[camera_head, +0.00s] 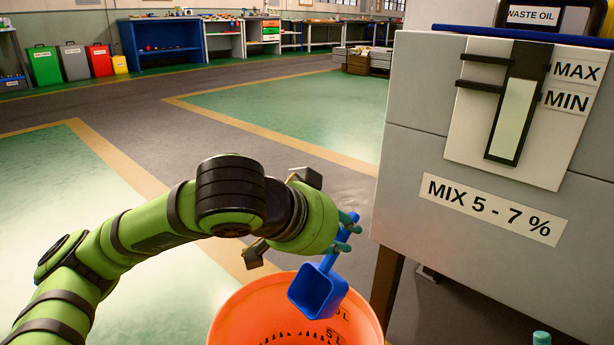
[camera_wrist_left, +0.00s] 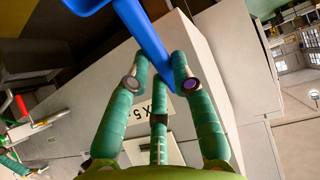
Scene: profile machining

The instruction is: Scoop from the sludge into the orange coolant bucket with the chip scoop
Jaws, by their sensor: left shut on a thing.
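The blue chip scoop (camera_head: 318,289) hangs tilted over the orange coolant bucket (camera_head: 258,306) in the head view, its bowl low and its handle up. No material shows in the visible part of the bowl. My left gripper (camera_head: 347,230) is shut on the scoop's handle. In the left wrist view, the fingers of my left gripper (camera_wrist_left: 160,88) close around the blue handle (camera_wrist_left: 145,38), and the bowl is cut off at the top. The bucket's lower part is out of frame. I cannot make out any sludge. A teal tip of my right gripper (camera_head: 541,338) shows at the bottom edge.
A grey machine cabinet (camera_head: 420,150) with a level gauge (camera_head: 512,120) and a "MIX 5 - 7 %" label (camera_head: 492,209) stands close on the right. A waste oil container (camera_head: 545,17) is above it. Open floor (camera_head: 290,105) lies behind my left arm, with bins and benches far back.

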